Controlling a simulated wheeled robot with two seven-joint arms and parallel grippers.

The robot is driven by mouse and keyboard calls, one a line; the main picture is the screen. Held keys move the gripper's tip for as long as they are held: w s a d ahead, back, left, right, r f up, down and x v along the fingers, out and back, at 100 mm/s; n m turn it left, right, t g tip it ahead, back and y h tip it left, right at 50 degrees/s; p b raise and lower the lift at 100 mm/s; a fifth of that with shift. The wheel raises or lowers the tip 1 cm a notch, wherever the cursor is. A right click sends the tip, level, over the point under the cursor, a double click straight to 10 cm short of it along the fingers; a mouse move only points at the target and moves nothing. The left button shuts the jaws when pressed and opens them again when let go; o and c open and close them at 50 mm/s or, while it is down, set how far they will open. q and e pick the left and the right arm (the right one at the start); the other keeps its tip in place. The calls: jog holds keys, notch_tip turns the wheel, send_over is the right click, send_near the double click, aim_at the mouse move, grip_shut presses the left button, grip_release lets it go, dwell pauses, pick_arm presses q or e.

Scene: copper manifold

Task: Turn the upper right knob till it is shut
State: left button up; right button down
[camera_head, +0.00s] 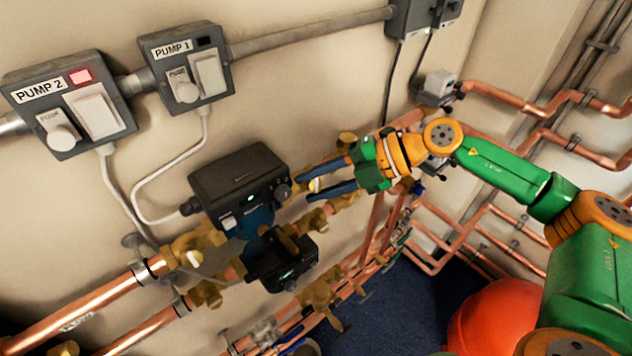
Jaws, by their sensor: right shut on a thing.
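The upper right knob (315,185) is a small brass valve handle on the upper copper line, just right of the upper black pump (238,185). My right gripper (305,188) reaches in from the right with its two blue fingers on either side of this knob, shut on it. The fingers hide part of the knob, so its exact angle is hard to tell. My left gripper is not in view.
A second black pump (278,258) sits below, with brass valves (320,294) near it. Grey PUMP 2 (70,105) and PUMP 1 (187,68) switch boxes hang on the wall. Copper pipes (520,100) run at the right. A red rounded object (495,315) stands below my right arm.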

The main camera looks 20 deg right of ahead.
jog(key=n+g+h, duration=0.1)
jog(key=n+h, duration=0.2)
jog(key=n, duration=0.1)
jog(key=shift+n+g, duration=0.3)
jog(key=shift+g, duration=0.1)
dwell(0.4)
jog(key=c, duration=0.5)
grip_release()
jog(key=shift+s, duration=0.1)
jog(key=b+v, duration=0.2)
jog(key=v, duration=0.5)
jog(key=shift+r, duration=0.1)
